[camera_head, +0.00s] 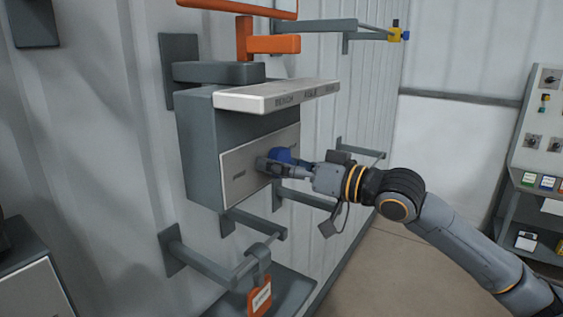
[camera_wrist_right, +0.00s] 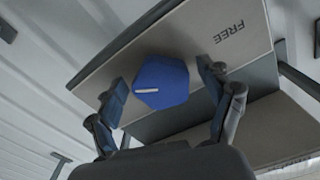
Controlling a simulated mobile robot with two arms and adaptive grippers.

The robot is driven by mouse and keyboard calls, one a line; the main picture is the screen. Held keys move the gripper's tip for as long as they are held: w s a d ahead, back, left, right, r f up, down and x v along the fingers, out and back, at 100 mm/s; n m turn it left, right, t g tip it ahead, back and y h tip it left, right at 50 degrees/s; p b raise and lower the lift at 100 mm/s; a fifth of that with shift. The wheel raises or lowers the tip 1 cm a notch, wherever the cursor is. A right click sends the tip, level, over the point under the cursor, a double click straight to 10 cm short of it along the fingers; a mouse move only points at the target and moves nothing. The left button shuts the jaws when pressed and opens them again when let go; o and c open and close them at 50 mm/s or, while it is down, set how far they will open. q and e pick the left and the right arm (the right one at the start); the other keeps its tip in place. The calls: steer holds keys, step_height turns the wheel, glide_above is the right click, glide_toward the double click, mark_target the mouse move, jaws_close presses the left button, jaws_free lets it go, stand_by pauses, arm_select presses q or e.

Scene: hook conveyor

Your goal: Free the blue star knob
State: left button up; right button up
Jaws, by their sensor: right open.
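The blue star knob (camera_head: 284,155) is on the light front plate (camera_head: 240,165) of a grey wall box, partly hidden behind my right gripper (camera_head: 268,165) in the head view. In the right wrist view the knob (camera_wrist_right: 160,83) shows a blue faceted face with a short white line pointing left. My right gripper (camera_wrist_right: 165,88) is open, with one finger on each side of the knob. Gaps show between the fingers and the knob. The plate (camera_wrist_right: 225,20) bears the word FREE. My left gripper is not in view.
A light ledge (camera_head: 275,95) with lettering juts out above the plate. Orange brackets (camera_head: 270,44) are higher up. Grey hook arms (camera_head: 215,265) stick out from the wall below, one with an orange tag (camera_head: 260,298). A control panel (camera_head: 540,130) stands at the right.

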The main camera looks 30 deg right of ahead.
steer(key=c, duration=1.1)
steer(key=shift+c, duration=0.2)
